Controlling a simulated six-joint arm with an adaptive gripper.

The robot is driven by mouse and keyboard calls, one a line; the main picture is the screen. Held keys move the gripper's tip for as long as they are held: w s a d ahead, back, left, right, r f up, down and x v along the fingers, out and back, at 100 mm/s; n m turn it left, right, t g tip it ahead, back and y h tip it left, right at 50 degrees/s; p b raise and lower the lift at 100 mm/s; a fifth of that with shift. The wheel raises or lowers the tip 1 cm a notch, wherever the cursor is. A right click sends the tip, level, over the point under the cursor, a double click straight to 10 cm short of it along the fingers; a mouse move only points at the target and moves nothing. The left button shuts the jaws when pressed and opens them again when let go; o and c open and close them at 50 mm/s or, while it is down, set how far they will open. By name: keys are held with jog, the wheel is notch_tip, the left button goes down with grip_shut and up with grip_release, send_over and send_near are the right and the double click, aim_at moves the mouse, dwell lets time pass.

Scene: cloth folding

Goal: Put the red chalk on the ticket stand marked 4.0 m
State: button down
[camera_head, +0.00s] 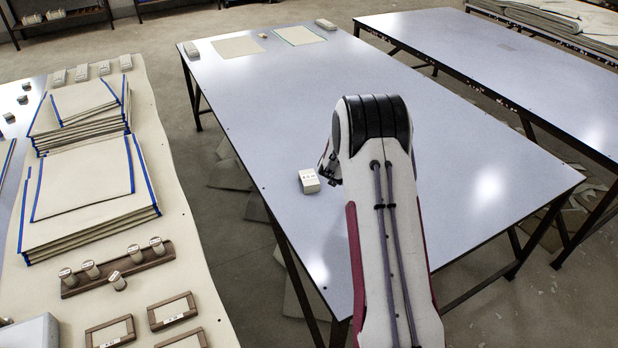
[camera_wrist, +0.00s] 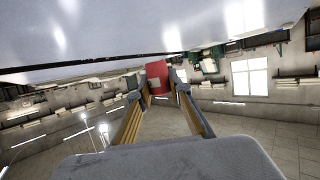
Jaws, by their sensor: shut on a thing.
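My gripper (camera_wrist: 158,92) is shut on a red piece, the red chalk (camera_wrist: 157,72), held between its fingertips in the wrist view. In the head view only a dark part of my gripper shows beside my arm; its fingertips and the chalk are hidden there. A small pale block (camera_head: 309,181) with dark marks on its top sits on the near table, just left of my gripper. It looks like a ticket stand, but I cannot read its marking. Similar pale blocks stand at the far end of this table, one at the left corner (camera_head: 191,49) and one at the right (camera_head: 326,24).
The table (camera_head: 440,130) is mostly bare around my arm. Two flat cloth sheets (camera_head: 237,46) lie at its far end. On the left table are blue-edged cloth stacks (camera_head: 85,190), a wooden rack (camera_head: 160,256) with several round pieces, and wooden frames (camera_head: 172,311).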

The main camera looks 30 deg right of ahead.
jog(key=w+a+f+n+t+y, duration=0.1)
jog(key=w+a+f+n+y, duration=0.1)
jog(key=a, duration=0.3)
jog(key=w+a+f+n+t+y, duration=0.2)
jog(key=w+a+n+y, duration=0.1)
jog(key=a+n+y, duration=0.1)
jog(key=shift+w+a+n+t+y, duration=0.15)
jog(key=shift+a+n+t+y, duration=0.15)
jog(key=shift+a+y, duration=0.4)
dwell(0.3)
send_over(313, 182)
jog(key=shift+f, duration=3.15)
jog(key=shift+f, duration=0.1)
jog(key=shift+f, duration=1.75)
jog(key=shift+f, duration=0.1)
